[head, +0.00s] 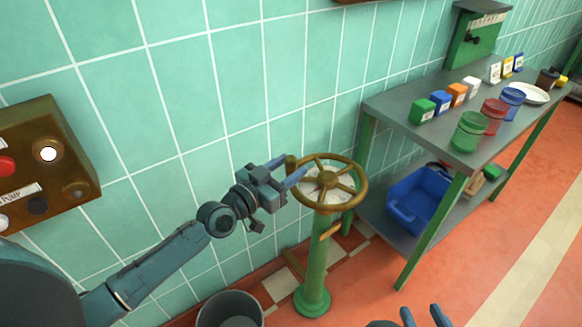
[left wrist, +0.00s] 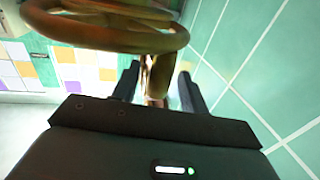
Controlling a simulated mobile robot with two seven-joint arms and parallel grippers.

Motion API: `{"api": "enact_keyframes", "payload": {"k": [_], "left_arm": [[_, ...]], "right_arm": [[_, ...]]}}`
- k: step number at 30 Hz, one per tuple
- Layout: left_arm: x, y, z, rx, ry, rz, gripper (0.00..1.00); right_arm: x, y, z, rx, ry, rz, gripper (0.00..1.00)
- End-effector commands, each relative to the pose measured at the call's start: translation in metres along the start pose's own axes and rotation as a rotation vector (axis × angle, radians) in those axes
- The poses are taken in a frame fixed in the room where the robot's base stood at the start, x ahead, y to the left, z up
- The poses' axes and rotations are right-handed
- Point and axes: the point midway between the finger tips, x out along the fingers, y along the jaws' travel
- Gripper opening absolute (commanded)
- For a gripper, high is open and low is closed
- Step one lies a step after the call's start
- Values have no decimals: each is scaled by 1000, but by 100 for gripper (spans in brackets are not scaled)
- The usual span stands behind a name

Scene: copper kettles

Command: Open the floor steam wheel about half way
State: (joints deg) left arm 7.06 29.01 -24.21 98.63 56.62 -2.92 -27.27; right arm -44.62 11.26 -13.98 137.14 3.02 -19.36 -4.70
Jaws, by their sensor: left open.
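The brass steam wheel (head: 329,181) lies nearly flat on top of a green floor pedestal (head: 316,262), with a pale dial under its spokes. An upright brass handle knob (head: 291,164) stands on its left rim. My left gripper (head: 287,170) is open at that side, its fingers on either side of the knob. In the left wrist view the wheel rim (left wrist: 100,35) fills the upper left, and the knob (left wrist: 160,76) stands between my open fingers (left wrist: 158,88). I cannot tell whether they touch it. My right gripper (head: 425,316) is at the bottom edge, fingers apart and empty.
A grey table (head: 400,101) with small boxes, jars and a white plate (head: 529,93) stands right of the wheel. A blue bin (head: 418,200) sits on its lower shelf. A brass button panel (head: 45,165) is on the tiled wall at left. A grey bucket (head: 230,309) stands below.

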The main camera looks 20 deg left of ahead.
Motion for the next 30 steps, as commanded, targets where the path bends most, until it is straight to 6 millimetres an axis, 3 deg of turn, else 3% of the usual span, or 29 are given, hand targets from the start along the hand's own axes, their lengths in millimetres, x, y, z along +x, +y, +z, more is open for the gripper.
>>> {"api": "enact_keyframes", "payload": {"k": [4,13,30], "left_arm": [[10,1,0,-2,-1,1,44],[12,0,0,0,-1,1,44],[11,0,0,0,-1,1,0]], "right_arm": [[1,0,2,-3,-3,-1,36],[1,-1,2,-4,-6,-2,36],[1,-1,2,-5,-4,-3,36]]}}
